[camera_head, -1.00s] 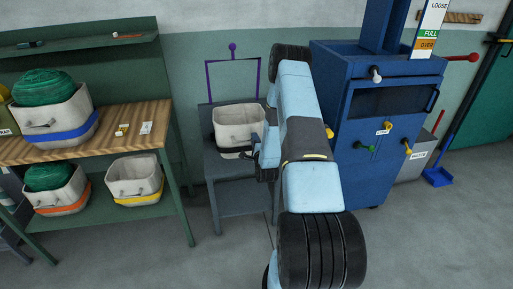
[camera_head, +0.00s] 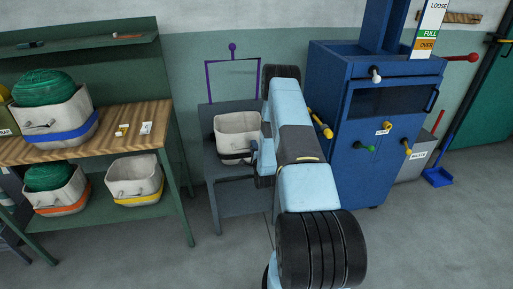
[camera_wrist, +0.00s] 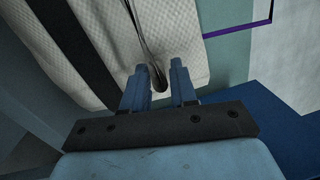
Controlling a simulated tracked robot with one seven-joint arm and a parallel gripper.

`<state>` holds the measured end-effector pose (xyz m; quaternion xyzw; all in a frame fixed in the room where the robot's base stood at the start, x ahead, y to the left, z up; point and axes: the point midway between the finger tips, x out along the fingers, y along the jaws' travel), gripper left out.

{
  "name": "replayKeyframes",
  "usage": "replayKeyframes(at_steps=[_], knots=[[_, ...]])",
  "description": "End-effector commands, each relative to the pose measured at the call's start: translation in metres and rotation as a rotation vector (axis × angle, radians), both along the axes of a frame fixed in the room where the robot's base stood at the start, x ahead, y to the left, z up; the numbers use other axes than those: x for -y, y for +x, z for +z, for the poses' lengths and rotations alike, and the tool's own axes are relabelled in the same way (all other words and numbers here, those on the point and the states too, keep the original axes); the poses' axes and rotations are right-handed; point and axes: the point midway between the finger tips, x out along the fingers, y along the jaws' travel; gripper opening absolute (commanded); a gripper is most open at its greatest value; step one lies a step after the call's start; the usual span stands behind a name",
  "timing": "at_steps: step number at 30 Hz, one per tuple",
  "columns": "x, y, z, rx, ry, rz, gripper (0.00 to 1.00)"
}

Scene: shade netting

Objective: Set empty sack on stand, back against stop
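The pale sack (camera_head: 232,125) with a black band near its base appears upright on the grey stand (camera_head: 245,200); its underside contact is unclear. A purple frame, the stop (camera_head: 207,80), rises at the stand's back. A gap shows between sack and stop. My gripper (camera_head: 256,155) is at the sack's right front, mostly hidden by my arm. In the wrist view, my gripper (camera_wrist: 160,82) has its fingers apart. The sack's dark strap (camera_wrist: 141,40) hangs down, its loop end between the fingertips. The sack wall (camera_wrist: 100,45) is just beyond them.
A blue machine (camera_head: 350,150) with protruding handles stands close to my arm's right. A green bench (camera_head: 150,215) with other banded sacks is to the left. Open floor (camera_head: 430,240) lies at the lower right.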

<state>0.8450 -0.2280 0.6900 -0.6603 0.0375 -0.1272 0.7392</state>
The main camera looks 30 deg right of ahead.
Motion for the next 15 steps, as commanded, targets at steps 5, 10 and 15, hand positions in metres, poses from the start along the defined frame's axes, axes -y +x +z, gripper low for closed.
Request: replayKeyframes(at_steps=[5,10,15], knots=[[-0.0001,0.0001,0.0002,0.0,0.0,0.0,0.45],[-0.0002,0.0001,0.0002,0.0,0.0,0.0,0.46],[-0.001,-0.0035,-0.0004,-0.001,0.0,0.0,0.46]])
